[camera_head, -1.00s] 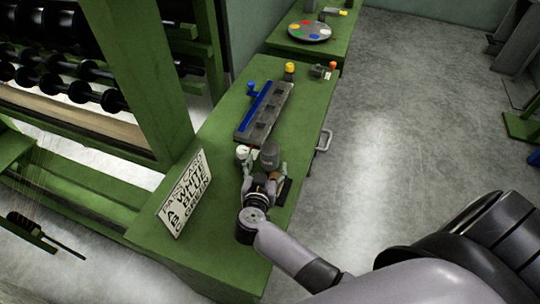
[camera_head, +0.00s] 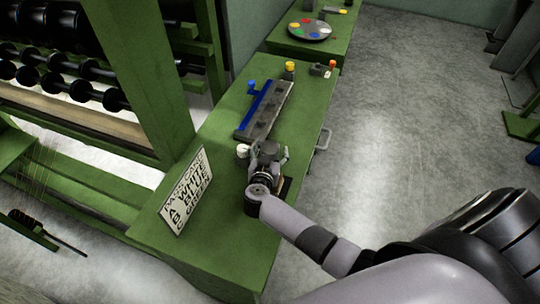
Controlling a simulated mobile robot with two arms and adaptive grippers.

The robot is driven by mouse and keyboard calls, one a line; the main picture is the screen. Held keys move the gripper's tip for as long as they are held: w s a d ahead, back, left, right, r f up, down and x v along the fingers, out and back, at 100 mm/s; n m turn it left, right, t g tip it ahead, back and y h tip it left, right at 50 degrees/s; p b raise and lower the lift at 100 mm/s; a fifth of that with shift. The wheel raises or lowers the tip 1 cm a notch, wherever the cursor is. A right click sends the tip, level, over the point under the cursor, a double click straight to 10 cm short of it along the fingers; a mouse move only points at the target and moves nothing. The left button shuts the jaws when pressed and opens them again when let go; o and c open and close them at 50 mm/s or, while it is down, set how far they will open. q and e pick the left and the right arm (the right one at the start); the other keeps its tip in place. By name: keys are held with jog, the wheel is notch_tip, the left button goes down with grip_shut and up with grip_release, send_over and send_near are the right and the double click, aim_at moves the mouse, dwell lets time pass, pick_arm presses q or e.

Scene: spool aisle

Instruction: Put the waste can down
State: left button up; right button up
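A small dark grey can (camera_head: 268,147), which I take for the waste can, is at the near end of the green bench. It is partly hidden by my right gripper (camera_head: 269,155). The gripper's fingers are spread to either side of the can. I cannot tell whether they press on it, or whether the can touches the bench top. My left gripper is not in view.
A white round piece (camera_head: 242,150) stands just left of the can. A lettered sign (camera_head: 187,192) leans at the bench's left edge. A grey slotted rack (camera_head: 266,118) with a blue bar lies beyond. The near bench top (camera_head: 205,250) is clear.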

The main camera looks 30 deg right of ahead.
jog(key=shift+w+r, duration=0.1)
jog(key=c, duration=1.4)
